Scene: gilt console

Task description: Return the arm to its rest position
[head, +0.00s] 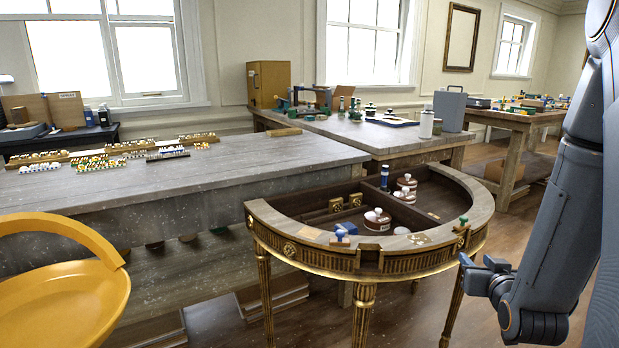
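My arm hangs at the right side of the head view, bent down from the top right corner. My gripper (466,275) points left at the lower right, just outside the front right of the gilt console, below its top. Nothing shows in it. Its fingers are small and seen at an angle, so I cannot tell whether they are apart. The half-round gilt console (285,237) has a wooden rim around a sunken, divided well. A gap between gripper and console rim shows in the picture; its depth is unclear.
White-and-brown jars (377,221) and a blue bottle (384,177) stand in the well. A green knob-like item (463,220) and a blue item (342,236) are at the rim. A long workbench (200,180) and yellow chair (65,290) lie left. Floor shows below the gripper.

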